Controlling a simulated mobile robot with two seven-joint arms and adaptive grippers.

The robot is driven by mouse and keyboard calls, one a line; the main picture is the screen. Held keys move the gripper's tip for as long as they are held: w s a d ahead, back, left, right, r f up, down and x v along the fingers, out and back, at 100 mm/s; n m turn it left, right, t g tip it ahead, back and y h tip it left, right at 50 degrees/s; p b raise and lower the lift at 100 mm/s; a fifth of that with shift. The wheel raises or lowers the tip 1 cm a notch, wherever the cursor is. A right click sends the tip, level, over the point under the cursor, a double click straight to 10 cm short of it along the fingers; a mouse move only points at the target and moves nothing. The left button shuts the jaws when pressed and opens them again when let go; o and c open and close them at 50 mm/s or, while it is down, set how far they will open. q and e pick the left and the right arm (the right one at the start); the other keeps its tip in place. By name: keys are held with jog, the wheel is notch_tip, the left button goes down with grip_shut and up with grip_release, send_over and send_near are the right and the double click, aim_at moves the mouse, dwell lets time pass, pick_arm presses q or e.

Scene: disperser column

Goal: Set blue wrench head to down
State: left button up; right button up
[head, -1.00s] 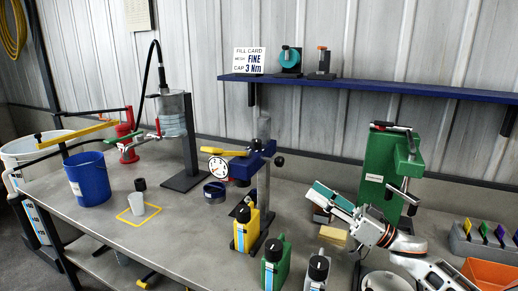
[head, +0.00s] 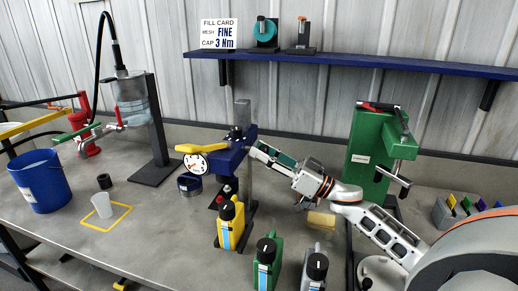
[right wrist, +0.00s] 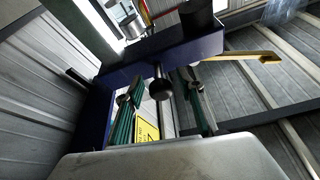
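The blue wrench head (head: 238,153) sits on an upright post in the middle of the bench. A yellow handle (head: 188,148) sticks out to its left, and a round white dial (head: 195,163) hangs beside it. My right gripper (head: 262,153) is at the right side of the blue head. In the right wrist view, the teal-padded fingers (right wrist: 163,108) stand apart on either side of a dark round knob (right wrist: 160,87); I cannot tell whether they touch it. The blue head (right wrist: 150,50) and yellow handle (right wrist: 240,57) also show there. My left gripper is not in view.
Yellow (head: 230,222), green (head: 267,262) and grey (head: 315,268) bottles stand in front of the post. A green press (head: 370,150) stands to the right. A blue shelf (head: 370,64) runs behind. Left of the post stand a blue bucket (head: 42,182) and white cup (head: 102,205).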

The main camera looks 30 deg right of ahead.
jog(key=shift+w+a+r, duration=0.25)
jog(key=shift+w+a, duration=0.1)
jog(key=shift+w, duration=0.2)
grip_shut()
notch_tip(320, 180, down, 9)
jog(key=b, duration=0.3)
grip_release()
